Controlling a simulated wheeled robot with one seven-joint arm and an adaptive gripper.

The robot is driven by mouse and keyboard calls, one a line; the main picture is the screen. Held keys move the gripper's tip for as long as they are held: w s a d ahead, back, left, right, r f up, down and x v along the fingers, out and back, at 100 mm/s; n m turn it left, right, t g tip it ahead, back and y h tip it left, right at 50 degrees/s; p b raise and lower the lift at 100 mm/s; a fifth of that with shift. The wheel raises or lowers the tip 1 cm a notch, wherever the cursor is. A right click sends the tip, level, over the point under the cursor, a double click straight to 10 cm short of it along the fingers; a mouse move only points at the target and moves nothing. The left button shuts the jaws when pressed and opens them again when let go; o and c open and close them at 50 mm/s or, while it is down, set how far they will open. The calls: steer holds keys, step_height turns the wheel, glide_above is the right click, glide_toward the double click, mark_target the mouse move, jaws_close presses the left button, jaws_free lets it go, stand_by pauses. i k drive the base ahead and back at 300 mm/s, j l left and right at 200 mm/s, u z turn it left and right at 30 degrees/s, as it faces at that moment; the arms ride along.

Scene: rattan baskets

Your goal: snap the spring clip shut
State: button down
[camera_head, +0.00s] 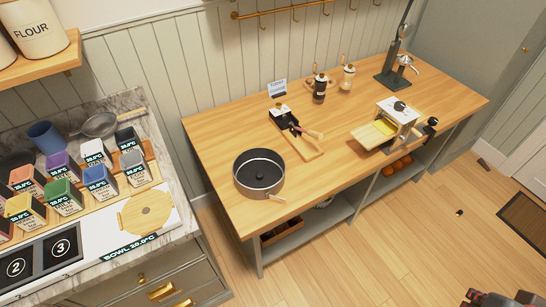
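I cannot make out a spring clip for certain in the head view. A small dark item (459,212) lies on the floor right of the wooden table, too small to identify. Part of my gripper (500,299) shows at the bottom right corner, cut off by the frame edge. It is over the floor, well away from the table. Its fingertips are not clear, so its opening and anything in it cannot be told.
The wooden table (225,135) carries a dark pan (259,172), a wooden board (303,150) with utensils, a metal machine (398,116) and two presses. A counter (171,238) with several labelled containers stands at left. Floor right of the table is mostly clear.

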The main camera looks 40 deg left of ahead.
mark_target(271, 196)
steer(key=k+l+u, duration=0.1)
steer(key=u, duration=1.65)
